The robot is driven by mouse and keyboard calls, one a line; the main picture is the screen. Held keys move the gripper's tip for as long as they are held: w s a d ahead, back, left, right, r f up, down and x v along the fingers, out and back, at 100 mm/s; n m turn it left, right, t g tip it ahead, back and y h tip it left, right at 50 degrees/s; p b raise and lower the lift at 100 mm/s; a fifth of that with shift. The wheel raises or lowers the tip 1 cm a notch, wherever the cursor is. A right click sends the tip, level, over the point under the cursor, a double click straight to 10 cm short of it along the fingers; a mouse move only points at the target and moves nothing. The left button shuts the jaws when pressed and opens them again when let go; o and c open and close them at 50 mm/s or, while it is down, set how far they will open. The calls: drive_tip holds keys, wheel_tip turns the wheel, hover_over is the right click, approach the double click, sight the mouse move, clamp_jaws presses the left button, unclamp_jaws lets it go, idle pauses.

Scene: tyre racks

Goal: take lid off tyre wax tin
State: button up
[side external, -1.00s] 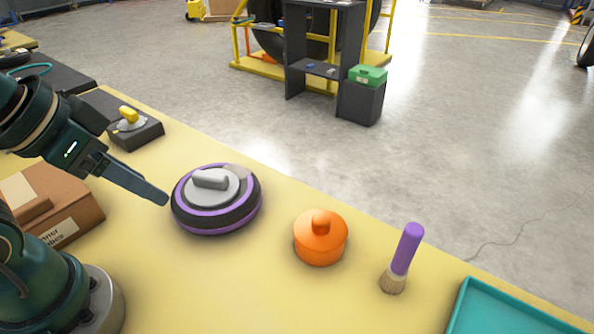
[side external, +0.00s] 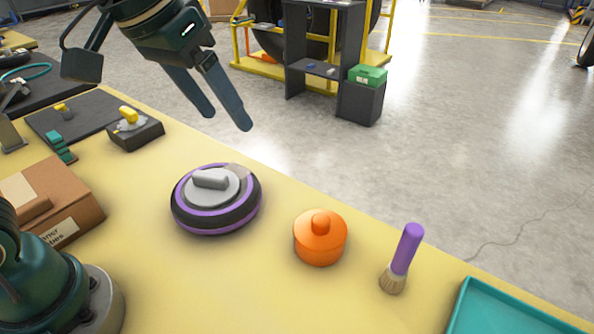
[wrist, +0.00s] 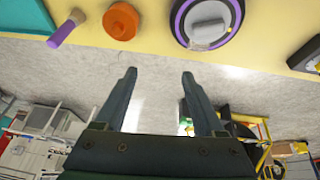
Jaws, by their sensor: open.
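A round orange tin (side external: 318,246) with a knobbed orange lid (side external: 320,223) stands upright on the yellow table, the lid seated on it. It also shows at the top of the wrist view (wrist: 120,22). My gripper (side external: 227,121) is open and empty, raised in the air, behind and left of the tin in the side view. In the wrist view its two fingers (wrist: 158,73) are apart with only floor between them. No label shows on the tin.
A black and purple disc with a grey handle (side external: 212,179) lies left of the tin. A purple-handled brush (side external: 407,250) stands right of it, before a teal tray (side external: 520,315). A cardboard box (side external: 60,210) and a dark block with yellow knob (side external: 135,132) are at left.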

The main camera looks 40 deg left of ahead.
drive_tip(key=w+d+f+m+g, duration=0.1)
drive_tip(key=w+d+f+g, duration=0.1)
drive_tip(key=w+d+f, duration=0.4)
drive_tip(key=m+g, duration=0.1)
hover_over(321, 220)
drive_tip(key=f, duration=0.6)
drive_tip(key=shift+s+a+f, duration=0.15)
drive_tip(key=shift+s+f, duration=0.15)
drive_tip(key=shift+f, duration=0.05)
drive_tip(key=shift+w+f, duration=0.15)
drive_tip(key=shift+f, duration=1)
drive_tip(key=shift+w+f, duration=0.1)
drive_tip(key=shift+f, duration=1.05)
clamp_jaws()
